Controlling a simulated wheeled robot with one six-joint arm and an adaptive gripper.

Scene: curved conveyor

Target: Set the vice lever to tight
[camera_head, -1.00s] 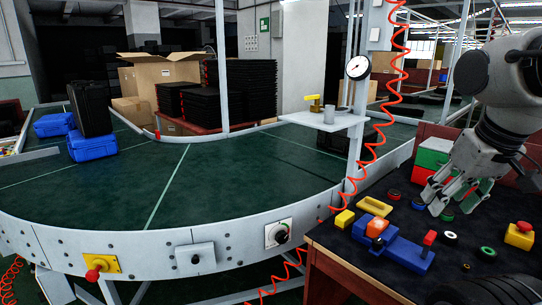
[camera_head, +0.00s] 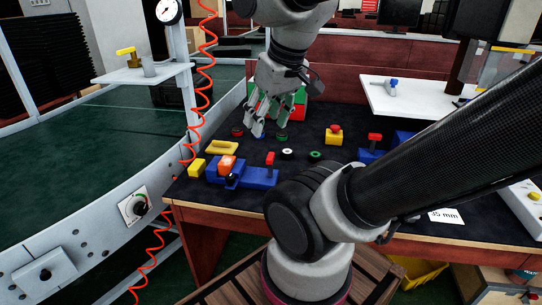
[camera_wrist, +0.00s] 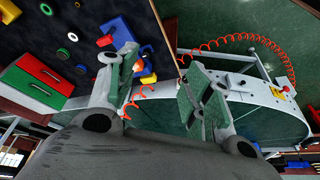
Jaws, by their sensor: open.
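A blue vice (camera_head: 238,175) lies on the dark top of the workbench (camera_head: 330,192) in the head view. An orange block (camera_head: 227,165) sits at its left part, and a lever with a red grip (camera_head: 270,158) stands upright at its right end. My gripper (camera_head: 270,124) is open and empty, fingers pointing down, behind the vice and apart from it. In the wrist view my open gripper (camera_wrist: 163,62) has its two fingers spread, and the left finger partly hides blue parts (camera_wrist: 120,32) on the bench. The lever's exact setting cannot be told.
Small rings, a yellow block (camera_head: 197,167), a yellow handle (camera_head: 222,147) and a red button on a yellow base (camera_head: 334,134) surround the vice. A green-and-red box (camera_head: 298,103) stands behind my gripper. Another red-topped lever (camera_head: 375,140) stands right. My arm crosses the foreground.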

